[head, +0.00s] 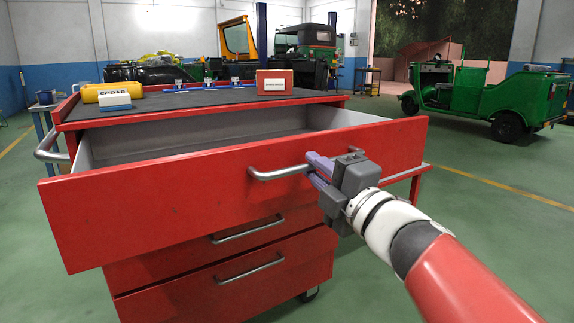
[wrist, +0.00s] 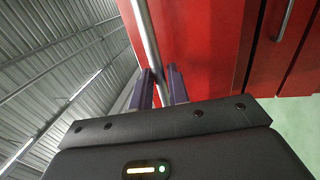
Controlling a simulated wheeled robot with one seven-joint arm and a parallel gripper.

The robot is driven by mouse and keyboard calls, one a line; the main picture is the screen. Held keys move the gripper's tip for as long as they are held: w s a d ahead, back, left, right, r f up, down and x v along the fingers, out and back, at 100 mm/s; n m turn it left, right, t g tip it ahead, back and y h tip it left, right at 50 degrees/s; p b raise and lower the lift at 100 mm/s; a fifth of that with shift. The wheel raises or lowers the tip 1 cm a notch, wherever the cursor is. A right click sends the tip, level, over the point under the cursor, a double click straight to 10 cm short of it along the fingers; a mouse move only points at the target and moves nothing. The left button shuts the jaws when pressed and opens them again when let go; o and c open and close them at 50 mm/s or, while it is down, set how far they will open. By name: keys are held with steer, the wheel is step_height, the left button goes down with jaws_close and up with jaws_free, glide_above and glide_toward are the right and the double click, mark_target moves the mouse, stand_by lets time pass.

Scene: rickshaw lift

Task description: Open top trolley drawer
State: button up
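The red trolley's top drawer (head: 230,180) is pulled well out toward me. Its grey inside (head: 200,140) shows and looks empty. A silver bar handle (head: 272,174) runs along the drawer front. My gripper (head: 314,168) is at the right end of this handle. In the wrist view the handle (wrist: 145,30) passes between the two purple fingers of my gripper (wrist: 161,78), which are closed around it. The part of the handle between the fingers is partly hidden.
Two lower drawers (head: 235,255) with silver handles are shut. On the trolley top (head: 205,98) are a yellow case (head: 112,92), a white-and-blue block (head: 115,103) and a red box (head: 274,82). Green floor (head: 480,220) is clear at right; a green rickshaw (head: 485,95) stands behind.

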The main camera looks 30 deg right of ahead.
steer(key=s+f, duration=0.1)
steer(key=s, duration=0.5)
steer(key=shift+d+f+p, duration=0.15)
steer(key=shift+p, duration=0.15)
steer(key=w+f+m+g+h, duration=0.55)
steer(key=f+m, duration=0.25)
steer(key=m, duration=0.6)
steer(key=s+a+f+m+g+y, duration=0.4)
steer(key=a+f+g, duration=0.3)
steer(key=a+f, duration=0.45)
steer(key=s+a+f+g+p, duration=0.1)
steer(key=s+a+f+g, duration=0.15)
steer(key=s+a, duration=0.2)
step_height(320, 180, up, 8)
steer(key=p, duration=0.7)
steer(key=shift+w+f+y+p, duration=0.2)
steer(key=shift+y+p, duration=0.15)
steer(key=shift+p, duration=0.05)
